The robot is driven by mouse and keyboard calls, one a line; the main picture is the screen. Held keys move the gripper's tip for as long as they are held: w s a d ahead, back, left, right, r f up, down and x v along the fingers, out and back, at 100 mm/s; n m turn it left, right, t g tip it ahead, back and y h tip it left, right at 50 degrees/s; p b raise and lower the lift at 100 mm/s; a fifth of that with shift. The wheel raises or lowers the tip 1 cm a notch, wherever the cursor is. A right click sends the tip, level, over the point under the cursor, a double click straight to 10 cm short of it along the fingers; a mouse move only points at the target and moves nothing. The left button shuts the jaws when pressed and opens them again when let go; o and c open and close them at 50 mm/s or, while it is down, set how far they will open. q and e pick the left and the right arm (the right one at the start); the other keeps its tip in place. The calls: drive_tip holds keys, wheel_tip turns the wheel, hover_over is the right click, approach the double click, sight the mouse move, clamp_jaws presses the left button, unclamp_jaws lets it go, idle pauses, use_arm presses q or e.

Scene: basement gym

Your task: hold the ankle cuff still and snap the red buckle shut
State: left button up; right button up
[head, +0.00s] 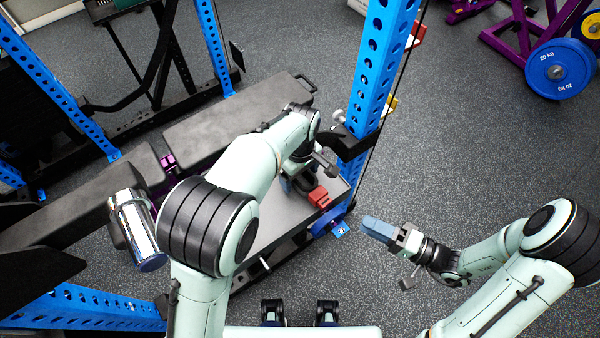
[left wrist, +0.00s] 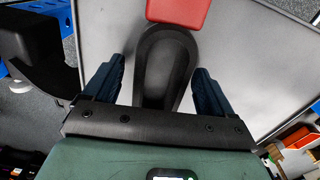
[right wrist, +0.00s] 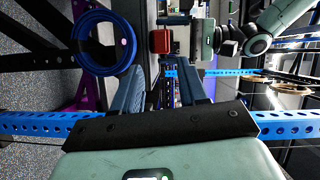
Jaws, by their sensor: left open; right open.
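The black ankle cuff (left wrist: 152,75) lies on a grey tabletop (left wrist: 262,70). The red buckle (left wrist: 178,10) is at its far end, cut off by the top edge of the left wrist view. In the head view the red buckle (head: 319,197) shows beside my left gripper (head: 298,184), which hides part of the cuff. My left gripper is open, one finger on each side of the cuff, with gaps visible. My right gripper (head: 378,229) is open and empty, right of the tabletop. The red buckle also shows ahead in the right wrist view (right wrist: 160,42). Whether it is latched, I cannot tell.
A blue rack upright (head: 378,70) stands behind the tabletop's right corner. A blue ring (right wrist: 78,50) is at the tabletop's near right side. A black bench (head: 225,120) and a chrome cylinder (head: 138,228) are left.

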use_arm(q)
drive_tip(key=shift+f, duration=0.15)
drive_tip(key=c, duration=1.1)
use_arm(e)
drive_tip(key=shift+r+n, duration=0.15)
drive_tip(key=shift+n, duration=0.15)
drive_tip(key=c, duration=0.7)
drive_tip(key=r+n+g, duration=0.1)
drive_tip(key=n+g, duration=0.1)
drive_tip(key=n, duration=0.3)
drive_tip(key=a+r+n+g, duration=0.1)
drive_tip(key=r+n+g, duration=0.1)
drive_tip(key=n, duration=0.3)
drive_tip(key=s+a+r+n+g+h, duration=0.1)
drive_tip(key=r+n+g, duration=0.1)
drive_tip(key=n, duration=0.3)
drive_tip(key=shift+s+g, duration=0.1)
drive_tip(key=shift+g, duration=0.2)
clamp_jaws()
drive_tip(key=shift+w+d+r+n+h, duration=0.35)
drive_tip(key=shift+r+n+h, duration=0.6)
drive_tip(key=shift+n, duration=1.35)
drive_tip(key=shift+w+d+r+n+h, duration=0.2)
drive_tip(key=shift+d+r+n+h, duration=0.3)
drive_tip(key=shift+n+h, duration=1.35)
drive_tip(key=shift+w+d+r+n+h, duration=0.35)
drive_tip(key=shift+r+n+h, duration=0.35)
drive_tip(key=shift+n, duration=2.05)
drive_tip(key=shift+s, duration=0.1)
